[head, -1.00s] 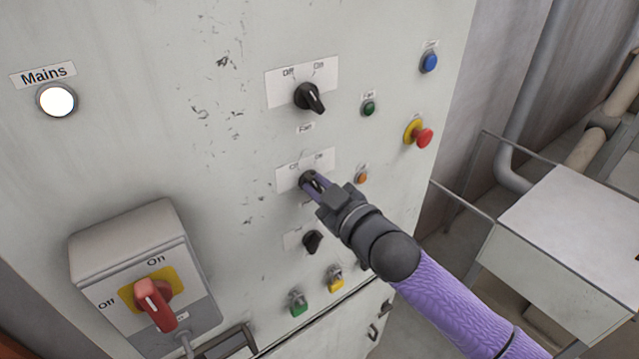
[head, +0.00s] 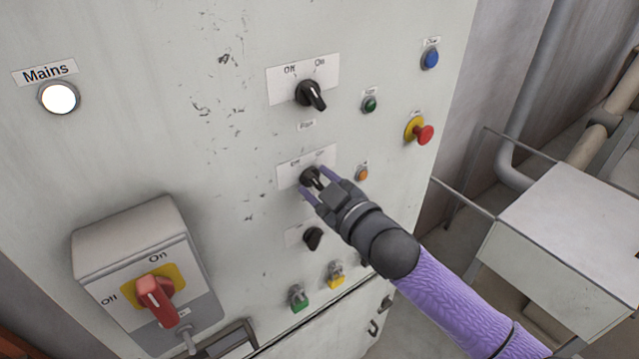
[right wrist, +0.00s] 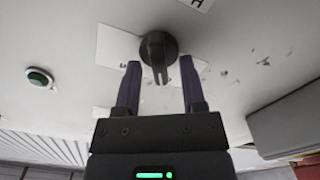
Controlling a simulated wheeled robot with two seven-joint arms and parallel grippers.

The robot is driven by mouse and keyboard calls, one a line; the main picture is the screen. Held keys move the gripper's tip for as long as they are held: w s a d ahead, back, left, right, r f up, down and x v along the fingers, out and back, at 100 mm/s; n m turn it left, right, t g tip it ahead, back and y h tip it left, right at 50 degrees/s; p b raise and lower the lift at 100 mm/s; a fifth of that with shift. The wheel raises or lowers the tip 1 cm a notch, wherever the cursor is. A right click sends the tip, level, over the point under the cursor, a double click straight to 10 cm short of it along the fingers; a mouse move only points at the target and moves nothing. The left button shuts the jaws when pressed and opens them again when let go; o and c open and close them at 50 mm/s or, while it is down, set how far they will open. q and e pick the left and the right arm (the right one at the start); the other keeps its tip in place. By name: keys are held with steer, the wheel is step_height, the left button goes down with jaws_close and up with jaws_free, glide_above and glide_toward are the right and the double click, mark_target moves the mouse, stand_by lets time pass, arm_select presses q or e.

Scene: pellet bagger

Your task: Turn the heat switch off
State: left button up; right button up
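The heat switch is a black rotary knob (head: 309,177) on a white plate in the middle of the grey cabinet front. In the right wrist view the knob (right wrist: 157,48) has its grip bar pointing down the picture, between my fingers. A label at the top edge there starts with "H". My right gripper (head: 314,173) is open at the knob, one purple finger on each side. In the right wrist view the gripper (right wrist: 160,65) shows a gap between each finger and the bar. Plate lettering is partly hidden in the head view. My left gripper is not in view.
The fan switch (head: 310,94) sits above, a smaller black knob (head: 313,238) below. Near on the right are an orange button (head: 362,174), a green button (head: 370,104) and a red emergency stop (head: 421,132). The red mains handle (head: 157,300) protrudes lower left.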

steer(key=b+v, duration=0.1)
steer(key=v, duration=0.9)
steer(key=shift+b, duration=0.35)
